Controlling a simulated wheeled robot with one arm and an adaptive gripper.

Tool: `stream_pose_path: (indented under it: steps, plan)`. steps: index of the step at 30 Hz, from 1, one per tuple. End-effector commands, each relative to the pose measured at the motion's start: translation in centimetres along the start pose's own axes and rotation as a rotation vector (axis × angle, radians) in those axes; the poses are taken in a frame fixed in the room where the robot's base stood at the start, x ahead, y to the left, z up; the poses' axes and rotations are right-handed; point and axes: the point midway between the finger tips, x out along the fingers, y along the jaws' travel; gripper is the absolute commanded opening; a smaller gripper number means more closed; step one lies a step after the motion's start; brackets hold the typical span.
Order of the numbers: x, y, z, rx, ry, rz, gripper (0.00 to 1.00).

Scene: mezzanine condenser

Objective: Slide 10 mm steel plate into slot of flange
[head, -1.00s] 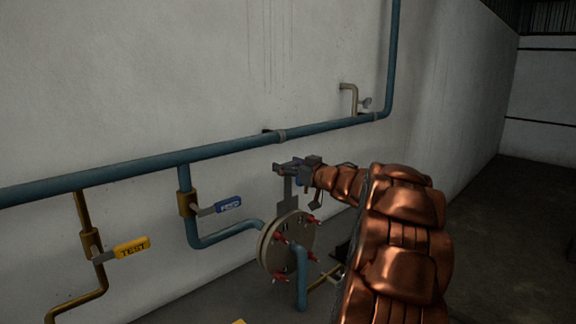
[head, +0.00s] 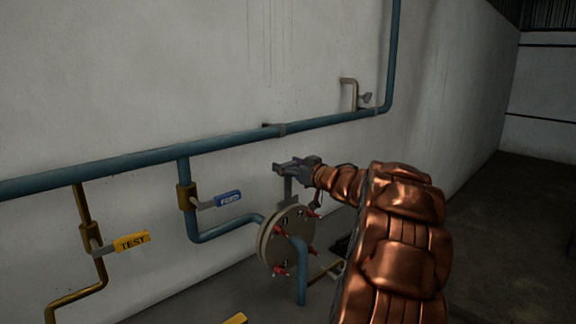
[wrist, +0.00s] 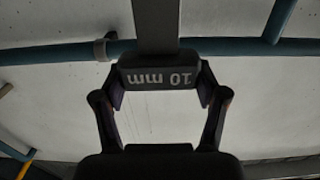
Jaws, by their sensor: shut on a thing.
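The steel plate (head: 288,190) shows in the head view as a narrow grey strip hanging down from my gripper (head: 292,168). Its handle block (wrist: 157,78), marked "10 mm", shows upside down in the wrist view between the two fingers, which are shut on it. The flange (head: 287,240) is a pair of round beige discs with red-tipped bolts, directly below my gripper. The strip's lower end meets the flange's top edge in the picture. I cannot tell whether it is inside the slot, which is hidden from this angle.
A blue pipe (head: 130,165) runs along the white wall behind my gripper. A blue-handled valve (head: 228,198) and a yellow TEST valve (head: 132,241) stand left of the flange. Dark floor lies open at right.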

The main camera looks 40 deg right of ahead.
Motion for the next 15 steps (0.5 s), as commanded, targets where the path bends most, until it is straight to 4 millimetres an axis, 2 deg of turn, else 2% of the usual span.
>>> stream_pose_path:
  steps: [15]
  plan:
    - [-0.01, 0.02, 1.02, 0.001, 0.001, 0.001, 0.02]
